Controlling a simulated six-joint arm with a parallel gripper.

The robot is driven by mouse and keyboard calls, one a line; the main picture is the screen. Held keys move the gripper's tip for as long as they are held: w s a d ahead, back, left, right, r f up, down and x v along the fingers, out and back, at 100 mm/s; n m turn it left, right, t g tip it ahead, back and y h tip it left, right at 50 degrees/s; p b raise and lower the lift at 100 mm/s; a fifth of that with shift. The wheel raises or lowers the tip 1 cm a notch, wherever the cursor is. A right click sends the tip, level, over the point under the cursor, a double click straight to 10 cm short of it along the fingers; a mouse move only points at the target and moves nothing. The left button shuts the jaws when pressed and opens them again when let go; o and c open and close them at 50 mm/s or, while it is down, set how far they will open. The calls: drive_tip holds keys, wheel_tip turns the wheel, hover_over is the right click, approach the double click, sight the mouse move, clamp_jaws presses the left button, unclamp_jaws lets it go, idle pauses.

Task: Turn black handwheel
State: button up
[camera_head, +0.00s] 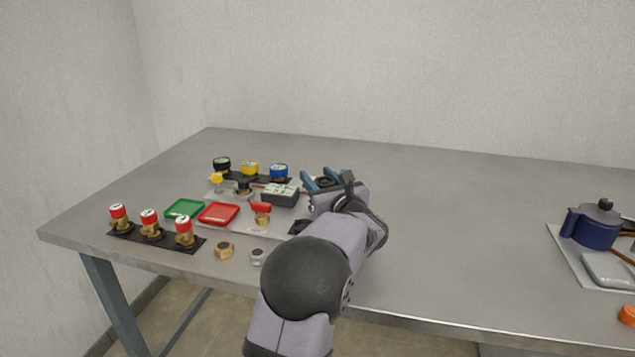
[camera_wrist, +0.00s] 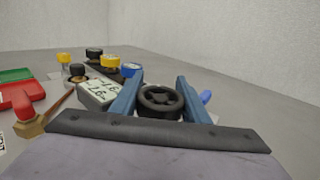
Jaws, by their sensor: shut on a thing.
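The black handwheel (camera_wrist: 160,99) is a spoked wheel lying between the two blue fingers of my gripper (camera_wrist: 157,98) in the wrist view. The fingers stand on its left and right sides, shut on its rim. In the head view my gripper (camera_head: 322,181) is at the right end of the fixture, and part of the black handwheel (camera_head: 324,182) shows between the fingers. My arm hides the area in front of it.
Left of the wheel are a grey labelled block (camera_head: 280,194), a red-handled valve (camera_head: 262,213), a red tray (camera_head: 219,214) and a green tray (camera_head: 184,209). Several capped fittings stand in rows. The table between is clear.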

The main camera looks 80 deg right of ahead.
drive_tip(key=g+b, duration=0.1)
drive_tip(key=m+g+h+b, duration=0.1)
drive_tip(key=b, duration=0.1)
drive_tip(key=shift+s+d+f+m+h, duration=0.1)
drive_tip(key=shift+s+d+m+h, duration=0.1)
drive_tip(key=shift+m+h, duration=0.1)
drive_tip(key=shift+s+m+g+b, duration=0.15)
drive_tip(key=shift+m+g+b, duration=0.35)
drive_tip(key=shift+b, duration=0.45)
drive_tip(key=shift+r+h, duration=0.25)
drive_tip(key=shift+h, duration=0.05)
drive_tip(key=o, duration=1.1)
drive_tip(key=shift+c, duration=0.2)
drive_tip(key=shift+r+n+p, duration=0.1)
drive_tip(key=shift+n+p, duration=0.2)
drive_tip(key=shift+p, duration=0.8)
